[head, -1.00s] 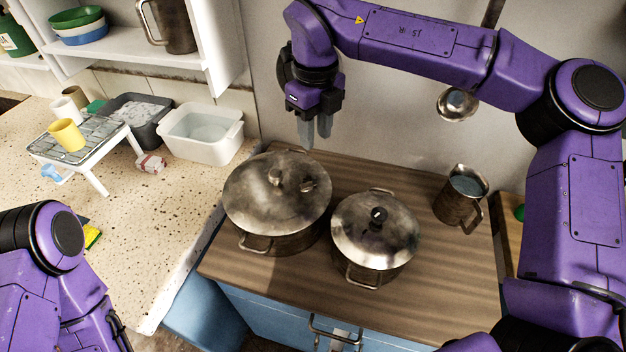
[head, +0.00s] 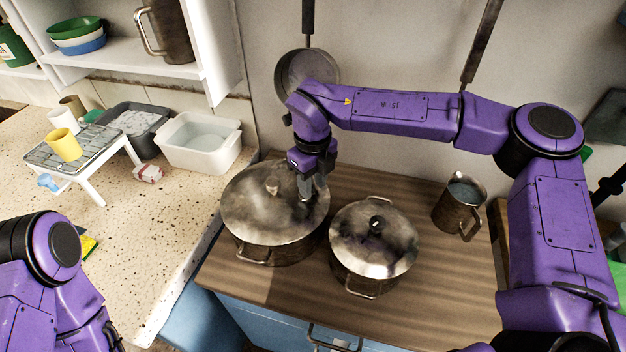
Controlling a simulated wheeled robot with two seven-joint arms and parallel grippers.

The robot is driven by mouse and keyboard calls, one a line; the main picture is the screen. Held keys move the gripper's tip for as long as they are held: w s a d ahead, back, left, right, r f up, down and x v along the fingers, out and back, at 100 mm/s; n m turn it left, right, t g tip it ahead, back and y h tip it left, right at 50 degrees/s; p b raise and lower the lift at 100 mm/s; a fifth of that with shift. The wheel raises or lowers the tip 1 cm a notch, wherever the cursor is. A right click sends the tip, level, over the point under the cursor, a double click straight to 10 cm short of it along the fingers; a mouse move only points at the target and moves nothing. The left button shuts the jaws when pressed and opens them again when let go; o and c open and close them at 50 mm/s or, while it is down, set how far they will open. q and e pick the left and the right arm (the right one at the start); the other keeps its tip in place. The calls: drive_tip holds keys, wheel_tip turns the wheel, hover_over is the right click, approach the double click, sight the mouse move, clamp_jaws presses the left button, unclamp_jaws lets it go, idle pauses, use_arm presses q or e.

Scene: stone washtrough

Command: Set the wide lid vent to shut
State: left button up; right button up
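The wide lid (head: 250,205) is a stained metal disc on the larger pot (head: 285,255), left of the smaller pot. Its round knob (head: 272,186) stands near the middle. My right gripper (head: 313,194) points down at the right part of this lid, just right of the knob. Its fingers cover the place of the small dark vent, so the vent's setting is hidden. I cannot tell whether the fingers touch or grip it. Only my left arm shows at the lower left; its gripper is out of view.
The smaller lidded pot (head: 374,242) stands close on the right, with a metal jug (head: 459,207) beyond it. Pans hang on the wall behind, including one round pan (head: 307,77). A white basin (head: 199,142) and a wire rack (head: 75,152) stand on the speckled counter at left.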

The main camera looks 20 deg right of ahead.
clamp_jaws()
drive_tip(key=shift+w+r+n+p, duration=0.2)
drive_tip(key=shift+n+p, duration=0.3)
drive_tip(key=shift+p, duration=0.35)
drive_tip(key=n+p, duration=0.4)
drive_tip(key=w+n+p, duration=0.1)
drive_tip(key=n+p, duration=0.1)
drive_tip(key=shift+a+p, duration=0.25)
drive_tip(key=shift+p, duration=0.05)
drive_tip(key=n, duration=0.1)
drive_tip(key=n+p, duration=0.2)
drive_tip(key=shift+w+a, duration=0.25)
drive_tip(key=shift+w, duration=0.1)
drive_tip(key=shift+w+a+f+n+p, duration=0.1)
drive_tip(key=shift+a+f+n+p, duration=0.05)
drive_tip(key=shift+n+p, duration=0.65)
drive_tip(key=shift+n, duration=0.3)
